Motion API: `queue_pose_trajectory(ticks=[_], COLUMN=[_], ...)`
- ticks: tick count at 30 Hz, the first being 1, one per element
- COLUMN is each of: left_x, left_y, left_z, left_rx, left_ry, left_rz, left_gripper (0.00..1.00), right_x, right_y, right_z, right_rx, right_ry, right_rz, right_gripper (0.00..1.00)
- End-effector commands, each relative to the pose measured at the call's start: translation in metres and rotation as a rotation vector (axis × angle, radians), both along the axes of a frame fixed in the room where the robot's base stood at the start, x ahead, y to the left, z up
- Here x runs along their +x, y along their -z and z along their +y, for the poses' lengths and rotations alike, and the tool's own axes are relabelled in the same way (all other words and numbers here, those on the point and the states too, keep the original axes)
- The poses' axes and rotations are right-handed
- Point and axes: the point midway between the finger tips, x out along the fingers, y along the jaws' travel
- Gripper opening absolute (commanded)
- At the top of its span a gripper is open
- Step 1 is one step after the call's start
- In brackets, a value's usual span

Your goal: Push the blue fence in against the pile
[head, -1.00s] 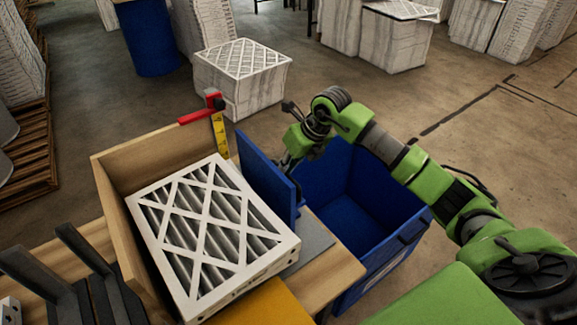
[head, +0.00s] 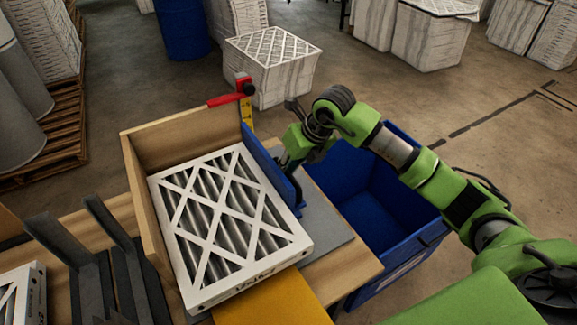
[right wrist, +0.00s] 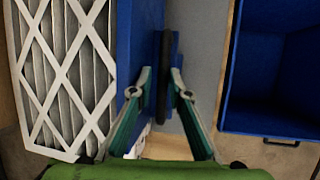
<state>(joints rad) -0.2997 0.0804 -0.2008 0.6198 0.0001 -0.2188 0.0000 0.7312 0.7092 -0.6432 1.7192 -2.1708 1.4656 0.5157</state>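The blue fence (head: 266,160) stands upright along the right side of the pile, whose top is a white-framed pleated filter (head: 225,215). In the right wrist view the fence (right wrist: 136,45) lies right beside the filter's edge (right wrist: 108,80), with no clear gap showing between them. My right gripper (head: 290,170) is on the fence's outer side. In the right wrist view its fingers (right wrist: 162,76) are closed on both sides of the fence's dark upright handle (right wrist: 165,50). The lower layers of the pile are mostly hidden. My left gripper is not in view.
A wooden wall (head: 147,205) bounds the pile's left side. A blue bin (head: 365,195) stands to the right of the bench. A red and yellow clamp-like piece (head: 243,92) sits at the back corner. Dark grey uprights (head: 62,238) stand at the left.

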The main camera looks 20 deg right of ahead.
Motion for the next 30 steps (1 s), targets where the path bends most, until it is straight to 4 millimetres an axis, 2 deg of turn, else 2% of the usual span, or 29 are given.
queue_pose_trajectory(ticks=[5, 12, 18, 23, 30], left_x=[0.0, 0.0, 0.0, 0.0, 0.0], left_y=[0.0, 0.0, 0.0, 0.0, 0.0], left_z=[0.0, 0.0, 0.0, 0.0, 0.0], left_rx=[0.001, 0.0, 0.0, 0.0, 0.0], left_ry=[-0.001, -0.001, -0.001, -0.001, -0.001], left_rz=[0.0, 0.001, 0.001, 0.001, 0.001], left_gripper=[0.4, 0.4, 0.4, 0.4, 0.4], right_x=[-0.005, -0.023, -0.036, -0.041, -0.042], right_y=[-0.018, -0.064, -0.095, -0.107, -0.109], right_z=[-0.004, -0.016, -0.024, -0.027, -0.028], right_rx=[0.002, -0.001, -0.001, 0.0, -0.001], right_ry=[-0.002, 0.0, 0.001, -0.001, 0.0], right_rz=[-0.004, -0.006, -0.003, -0.001, 0.0], right_gripper=[0.18, 0.18, 0.18, 0.18, 0.18])
